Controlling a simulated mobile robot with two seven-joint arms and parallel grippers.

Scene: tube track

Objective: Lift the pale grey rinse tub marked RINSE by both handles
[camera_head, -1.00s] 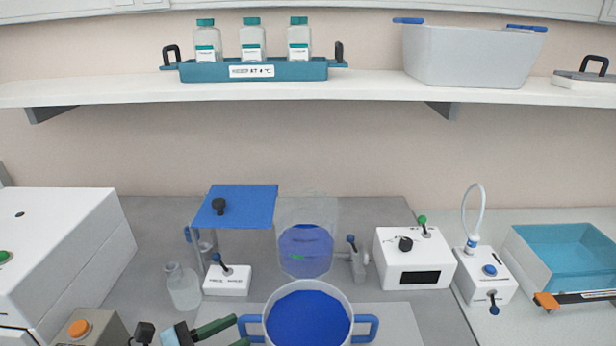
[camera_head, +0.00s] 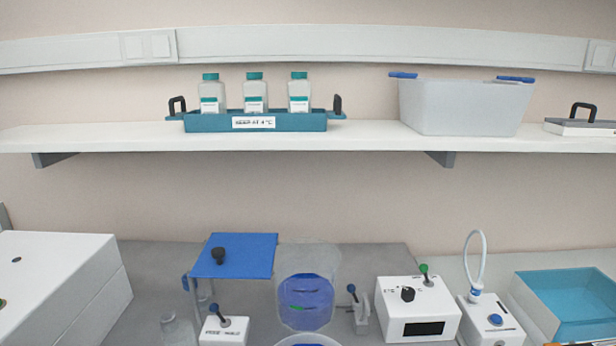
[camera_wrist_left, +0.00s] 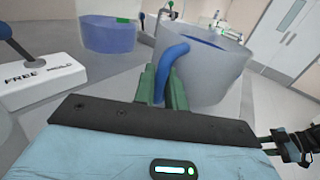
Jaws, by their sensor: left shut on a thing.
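The pale grey round tub (camera_wrist_left: 206,68) has blue contents and blue loop handles. In the left wrist view its near handle (camera_wrist_left: 166,62) stands between the green fingers of my left gripper (camera_wrist_left: 163,85), which is shut on it. No RINSE marking can be read. In the head view only the tub's far rim (camera_head: 307,339) shows at the bottom edge. The far handle is hidden, and I cannot tell whether the tub touches the bench.
A clear vessel with blue liquid (camera_head: 305,304) stands behind the tub. A blue-topped stand (camera_head: 235,257) and a white lever box (camera_wrist_left: 45,78) are to its left; a white control box (camera_head: 415,309) is to its right. A grey bin (camera_head: 465,110) sits on the shelf above.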

